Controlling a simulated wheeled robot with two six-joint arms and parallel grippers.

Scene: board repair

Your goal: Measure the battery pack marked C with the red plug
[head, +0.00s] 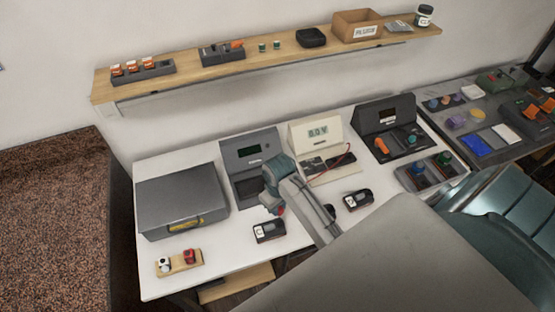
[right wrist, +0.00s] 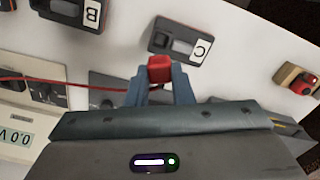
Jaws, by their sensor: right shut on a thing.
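The battery pack marked C (head: 269,231) lies on the white table, dark with a white label. It also shows in the right wrist view (right wrist: 181,46). My right gripper (right wrist: 160,84) is shut on the red plug (right wrist: 160,68), which sits between its fingertips. In the head view the right gripper (head: 276,207) is just above and behind pack C, with the plug apart from it as far as I can tell. A red wire runs to the cream meter (head: 316,133), whose display reads about 0.0V. My left gripper is not in view.
Another battery pack (head: 357,201), marked B, lies to the right. A grey box (head: 183,200) stands at the left, and a small wooden block with red and white knobs (head: 179,263) is at the front left. Dark devices (head: 250,158) stand along the back. The front table strip is partly clear.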

